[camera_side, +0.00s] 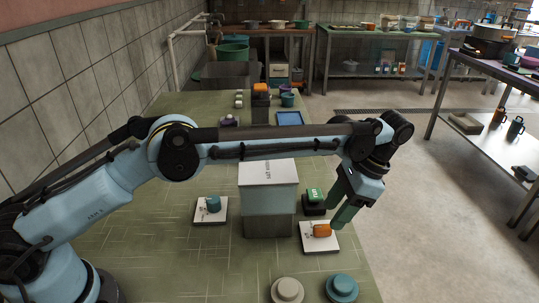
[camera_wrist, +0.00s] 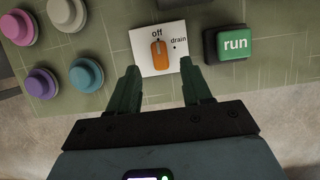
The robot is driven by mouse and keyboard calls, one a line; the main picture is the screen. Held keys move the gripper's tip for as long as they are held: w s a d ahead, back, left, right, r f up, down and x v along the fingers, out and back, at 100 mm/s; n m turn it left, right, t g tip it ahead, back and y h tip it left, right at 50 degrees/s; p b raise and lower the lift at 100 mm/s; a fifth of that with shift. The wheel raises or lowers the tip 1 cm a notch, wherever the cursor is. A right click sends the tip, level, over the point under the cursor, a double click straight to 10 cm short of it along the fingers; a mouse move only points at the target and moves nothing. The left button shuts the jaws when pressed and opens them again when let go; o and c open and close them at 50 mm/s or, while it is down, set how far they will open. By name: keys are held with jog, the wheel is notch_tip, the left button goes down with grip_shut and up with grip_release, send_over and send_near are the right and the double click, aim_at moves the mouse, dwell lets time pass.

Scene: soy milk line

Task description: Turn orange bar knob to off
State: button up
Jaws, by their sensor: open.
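The orange bar knob (camera_wrist: 160,60) sits on a white square plate (camera_wrist: 147,70) printed "off" and "drain". In the wrist view its bar points roughly up toward the "off" label, with the drain dot to its right. In the side view the knob (camera_side: 322,230) is at the front right of the green surface. My gripper (camera_wrist: 159,67) is open and empty, with one finger on each side of the knob in the wrist view. In the side view my gripper (camera_side: 340,213) hangs just above and right of the knob; contact cannot be told.
A green "run" button (camera_wrist: 234,44) on a black base stands right of the plate. Several coloured round buttons lie left, including a teal one (camera_wrist: 86,75). A pale box (camera_side: 268,200) stands left of the knob. Another plate with a teal knob (camera_side: 213,204) lies further left.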

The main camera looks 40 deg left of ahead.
jog(key=shift+v, duration=1.5)
jog(key=s+a+r+n+t+h, duration=0.1)
jog(key=a+r, duration=0.2)
jog(key=a, duration=0.1)
jog(key=s+a+r+n+t+h, duration=0.1)
jog(key=a+r+n+t, duration=0.1)
jog(key=a+r, duration=0.2)
jog(key=s+a+r+n+t+h, duration=0.1)
jog(key=s+a+r, duration=0.1)
jog(key=a+r, duration=0.2)
jog(key=shift+a+n+t, duration=0.3)
jog(key=shift+a+t, duration=0.1)
jog(key=shift+a, duration=0.45)
jog(key=s+a+f+n+t, duration=0.2)
jog(key=s+a+f, duration=0.1)
jog(key=s, duration=0.3)
jog(key=s+a+f+n+t, duration=0.2)
jog(key=s+a+f+t, duration=0.1)
jog(key=s+a, duration=0.3)
jog(key=shift+s+a+t, duration=0.15)
jog(key=shift+s+t, duration=0.15)
jog(key=shift+s, duration=0.4)
